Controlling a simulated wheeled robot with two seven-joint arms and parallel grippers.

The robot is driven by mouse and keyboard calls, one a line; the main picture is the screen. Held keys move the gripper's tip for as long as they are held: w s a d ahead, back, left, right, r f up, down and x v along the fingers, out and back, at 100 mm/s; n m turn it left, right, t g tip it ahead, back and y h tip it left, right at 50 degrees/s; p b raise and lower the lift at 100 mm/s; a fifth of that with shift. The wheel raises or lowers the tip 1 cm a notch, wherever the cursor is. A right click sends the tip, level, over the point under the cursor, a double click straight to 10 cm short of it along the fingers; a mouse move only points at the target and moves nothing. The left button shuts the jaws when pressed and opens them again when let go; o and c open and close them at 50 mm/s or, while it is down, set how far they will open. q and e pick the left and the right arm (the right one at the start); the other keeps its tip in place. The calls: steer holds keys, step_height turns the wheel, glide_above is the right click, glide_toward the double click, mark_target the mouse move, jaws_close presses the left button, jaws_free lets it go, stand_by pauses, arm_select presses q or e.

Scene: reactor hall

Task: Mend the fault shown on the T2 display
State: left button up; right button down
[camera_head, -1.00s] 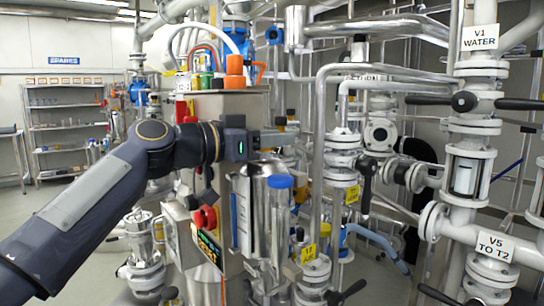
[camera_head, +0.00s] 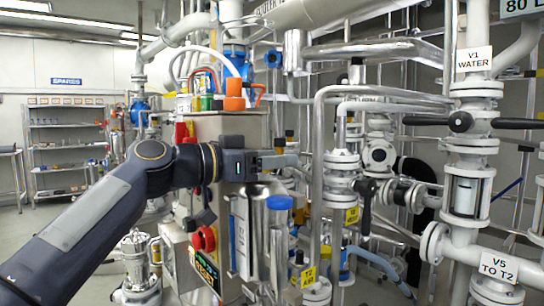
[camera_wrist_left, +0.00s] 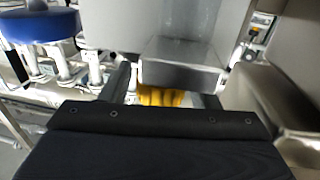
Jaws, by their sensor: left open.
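My left gripper (camera_head: 290,159) reaches in from the left, in front of the steel cabinet (camera_head: 238,127) and above the blue-capped cylinder (camera_head: 279,203). In the left wrist view its two fingers are apart, with a yellow ribbed piece (camera_wrist_left: 160,96) showing between or beyond them, under a grey metal block (camera_wrist_left: 183,62). I cannot tell whether the fingers touch it. A dark display with coloured text (camera_head: 205,271) is at the lower left of the cabinet, seen at a steep angle; its full text is unreadable. My right gripper is not in view.
A red knob (camera_head: 204,240) sits above the display. White valves labelled V1 WATER (camera_head: 474,60) and V5 TO T2 (camera_head: 497,265) stand at right. Pipes crowd the middle. Spares shelves (camera_head: 66,150) stand at the back left, with open floor before them.

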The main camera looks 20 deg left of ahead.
arm_select(q)
step_height(320, 180, up, 3)
steer(key=shift+p, duration=0.7)
steer(key=s+d+r+p, duration=0.1)
steer(key=s+d+r, duration=0.1)
steer(key=s+r, duration=0.3)
steer(key=s+d+r+p, duration=0.2)
steer(key=s+d+r, duration=0.1)
steer(key=s+r, duration=0.2)
steer(key=s, duration=0.2)
steer(key=shift+s+d, duration=0.3)
steer(key=shift+s, duration=0.1)
steer(key=shift+p, duration=0.3)
